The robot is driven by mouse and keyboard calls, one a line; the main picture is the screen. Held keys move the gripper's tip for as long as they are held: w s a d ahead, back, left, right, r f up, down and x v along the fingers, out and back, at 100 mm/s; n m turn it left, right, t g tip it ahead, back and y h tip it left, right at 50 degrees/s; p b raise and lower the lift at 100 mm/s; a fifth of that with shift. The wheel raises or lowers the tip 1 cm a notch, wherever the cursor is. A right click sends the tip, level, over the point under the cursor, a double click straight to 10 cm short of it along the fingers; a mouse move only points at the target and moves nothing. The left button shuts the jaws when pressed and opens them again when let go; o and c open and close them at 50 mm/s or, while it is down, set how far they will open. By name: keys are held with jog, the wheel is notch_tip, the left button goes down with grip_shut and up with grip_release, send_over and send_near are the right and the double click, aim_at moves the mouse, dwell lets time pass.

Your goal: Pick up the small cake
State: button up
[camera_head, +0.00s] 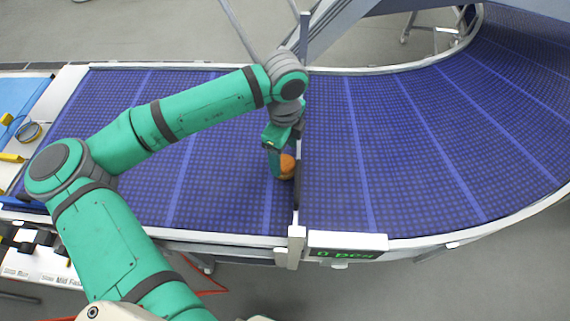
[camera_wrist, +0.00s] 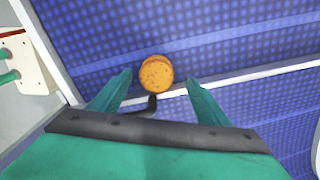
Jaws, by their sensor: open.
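The small cake (camera_head: 287,167) is round and orange-brown. It is on the blue conveyor belt, close to the post and bar that cross the belt. In the wrist view the cake (camera_wrist: 156,73) sits just beyond the fingertips, roughly centred between them. My gripper (camera_wrist: 158,78) is open, with one green finger on each side and nothing held. In the head view my gripper (camera_head: 279,165) is over the belt at the cake and hides part of it. I cannot tell whether a finger touches the cake.
The blue belt (camera_head: 400,150) is otherwise bare and curves away to the right. A thin upright bar (camera_head: 299,130) crosses the belt beside the cake. A display with green text (camera_head: 347,243) is mounted on the near rail. A control panel (camera_head: 45,268) stands at the lower left.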

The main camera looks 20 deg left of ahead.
aim_at(283, 162)
jog(key=shift+s+f, duration=0.15)
jog(key=shift+f, duration=1)
jog(key=shift+s+f, duration=0.15)
jog(key=shift+f, duration=0.95)
jog(key=c, duration=0.8)
jog(key=shift+r, duration=0.1)
